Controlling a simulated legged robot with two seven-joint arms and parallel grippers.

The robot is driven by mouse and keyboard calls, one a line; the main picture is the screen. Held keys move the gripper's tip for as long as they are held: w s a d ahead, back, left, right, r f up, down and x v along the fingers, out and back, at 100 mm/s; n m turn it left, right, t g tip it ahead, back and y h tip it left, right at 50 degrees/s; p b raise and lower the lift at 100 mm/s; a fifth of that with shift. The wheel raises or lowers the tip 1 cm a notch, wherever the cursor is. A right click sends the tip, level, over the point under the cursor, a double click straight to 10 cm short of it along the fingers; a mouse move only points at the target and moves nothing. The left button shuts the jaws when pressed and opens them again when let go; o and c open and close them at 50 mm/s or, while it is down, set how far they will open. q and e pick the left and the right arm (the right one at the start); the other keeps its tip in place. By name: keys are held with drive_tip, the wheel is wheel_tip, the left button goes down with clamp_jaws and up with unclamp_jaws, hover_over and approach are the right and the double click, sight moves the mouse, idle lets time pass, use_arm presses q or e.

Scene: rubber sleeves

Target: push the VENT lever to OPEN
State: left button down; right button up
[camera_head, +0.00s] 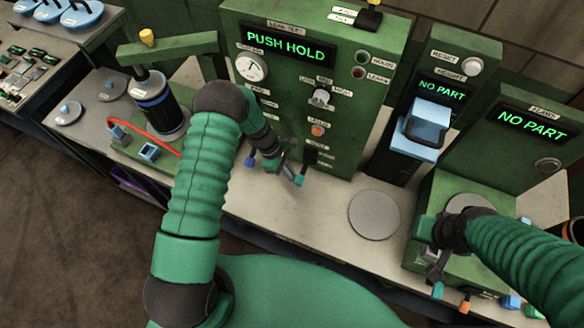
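The green leak test panel (300,95) stands at the back centre, and its display reads PUSH HOLD. A dark lever handle (310,156) sticks out low on the panel. The small labels there are too blurred to read, so I cannot confirm it as the VENT lever or tell its position. My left gripper (274,171) is in front of the panel's lower part, just left of that handle. Its fingertips are spread with nothing between them. I cannot tell whether it touches the lever. My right gripper (448,292) hangs low at the right, partly hidden by its own arm.
A round grey plate (374,215) lies on the bench.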

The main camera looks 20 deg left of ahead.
sight(298, 176)
use_arm(q)
drive_tip(key=shift+w+r+g, duration=0.1)
drive_tip(key=shift+r+g, duration=0.2)
drive_tip(key=shift+r, duration=0.1)
wheel_tip(298, 176, up, 3)
drive_tip(key=shift+w+d+r+b, duration=0.15)
drive_tip(key=shift+b, duration=0.25)
drive_tip(key=shift+r, duration=0.15)
drive_tip(key=shift+r+p, duration=0.6)
drive_tip(key=shift+r, duration=0.1)
